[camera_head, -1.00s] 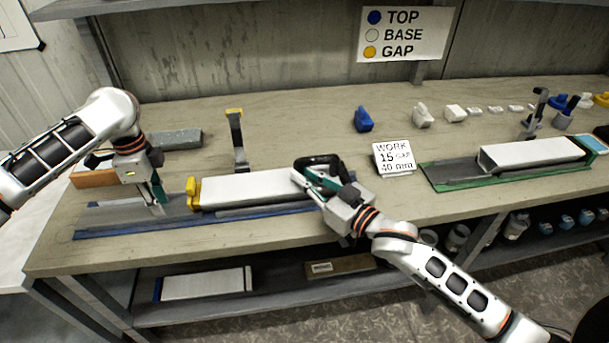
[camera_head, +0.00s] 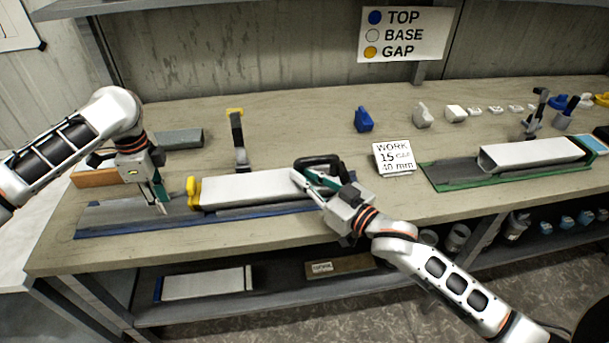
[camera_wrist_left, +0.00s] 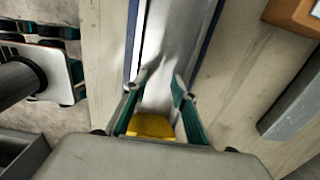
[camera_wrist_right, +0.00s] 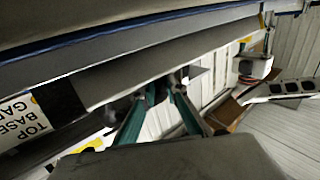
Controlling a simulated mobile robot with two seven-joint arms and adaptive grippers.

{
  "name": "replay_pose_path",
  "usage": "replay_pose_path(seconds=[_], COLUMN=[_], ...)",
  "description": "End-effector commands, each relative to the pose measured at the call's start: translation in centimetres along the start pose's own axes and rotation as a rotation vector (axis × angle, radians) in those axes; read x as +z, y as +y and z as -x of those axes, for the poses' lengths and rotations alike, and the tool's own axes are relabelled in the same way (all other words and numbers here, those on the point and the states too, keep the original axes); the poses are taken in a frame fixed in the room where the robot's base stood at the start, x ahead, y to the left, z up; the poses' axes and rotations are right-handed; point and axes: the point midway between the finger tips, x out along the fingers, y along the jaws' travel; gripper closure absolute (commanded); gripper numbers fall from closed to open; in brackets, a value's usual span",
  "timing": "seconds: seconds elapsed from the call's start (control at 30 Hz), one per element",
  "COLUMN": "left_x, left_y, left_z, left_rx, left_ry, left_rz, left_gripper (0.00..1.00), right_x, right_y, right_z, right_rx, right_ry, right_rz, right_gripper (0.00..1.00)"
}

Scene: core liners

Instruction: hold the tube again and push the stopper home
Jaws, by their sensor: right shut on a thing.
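The long white tube (camera_head: 250,188) lies in a blue-edged cradle (camera_head: 120,222). A yellow stopper (camera_head: 193,193) is at its left end and also shows in the left wrist view (camera_wrist_left: 152,126). My left gripper (camera_head: 162,206) points down over the bare cradle, just left of the stopper. My right gripper (camera_head: 306,180) is shut on the tube's right end beside a black loop (camera_head: 322,162). The exact contact there is partly hidden.
An upright post with a yellow top (camera_head: 237,140) stands behind the tube. A WORK card (camera_head: 394,158) and a blue block (camera_head: 363,119) stand to the right. A second tube (camera_head: 530,153) lies in a green-edged cradle. Orange and grey blocks lie behind my left gripper.

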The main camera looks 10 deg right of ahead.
Motion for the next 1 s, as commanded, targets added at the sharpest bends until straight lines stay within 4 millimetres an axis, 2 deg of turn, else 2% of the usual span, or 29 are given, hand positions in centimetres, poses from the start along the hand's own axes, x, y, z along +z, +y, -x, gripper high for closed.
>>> replay_pose_path(seconds=[0.03, 0.33, 0.8, 1.0], left_x=[-0.9, -0.7, 2.5, 3.1], left_y=[0.4, 0.5, 0.4, 0.4], left_z=[-0.5, -0.6, -0.7, -0.5], left_rx=[0.01, 0.013, 0.012, 0.011], left_ry=[0.014, 0.015, 0.001, -0.003], left_rz=[-0.004, -0.005, -0.001, -0.001], left_gripper=[0.76, 0.76, 0.76, 0.76], right_x=[-0.3, -0.4, -0.4, -0.4], right_y=[-0.1, -0.1, 0.0, -0.1], right_z=[-0.1, -0.1, -0.1, -0.1], right_rx=[-0.002, -0.002, -0.001, -0.002], right_ry=[0.008, 0.009, 0.01, 0.01], right_rz=[-0.001, -0.001, -0.001, -0.002], right_gripper=[1.0, 1.0, 1.0, 1.0])
